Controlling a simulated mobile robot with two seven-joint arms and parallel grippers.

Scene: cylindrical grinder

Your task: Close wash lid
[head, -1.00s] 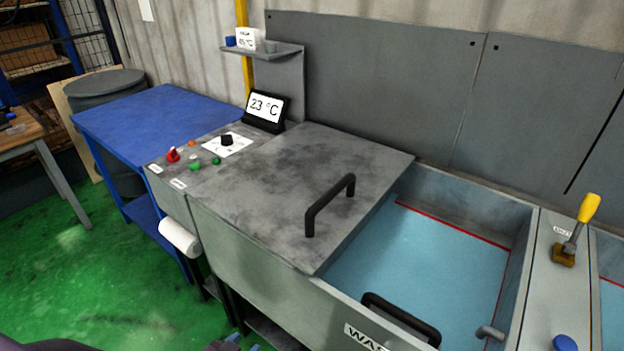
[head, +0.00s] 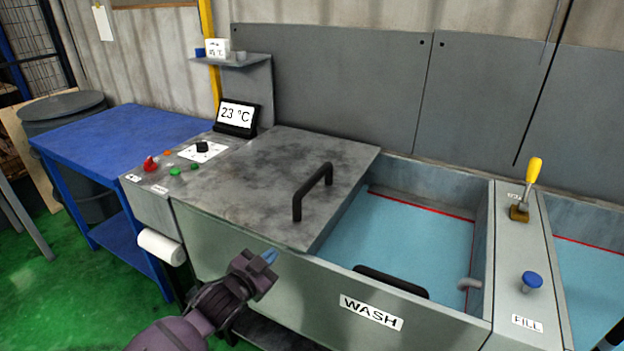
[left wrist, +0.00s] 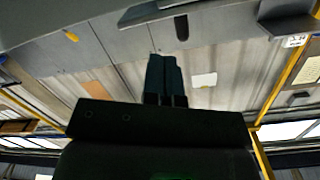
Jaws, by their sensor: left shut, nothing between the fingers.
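The wash lid (head: 270,180) is a flat grey stained plate with a black bar handle (head: 313,190). It lies level over the left part of the wash tank (head: 240,257). The tank's right part is uncovered and shows blue water (head: 405,245). My left gripper (head: 269,257) is in front of the tank's front wall, below and left of the lid handle, and apart from it. The shut fingers also show in the left wrist view (left wrist: 166,80). My right gripper is not seen.
A second black handle (head: 391,281) sits at the tank's front edge above the WASH label (head: 371,312). A yellow lever (head: 533,172) and blue FILL knob (head: 532,280) stand on the right divider. A control panel (head: 190,165) and blue table (head: 135,135) are left.

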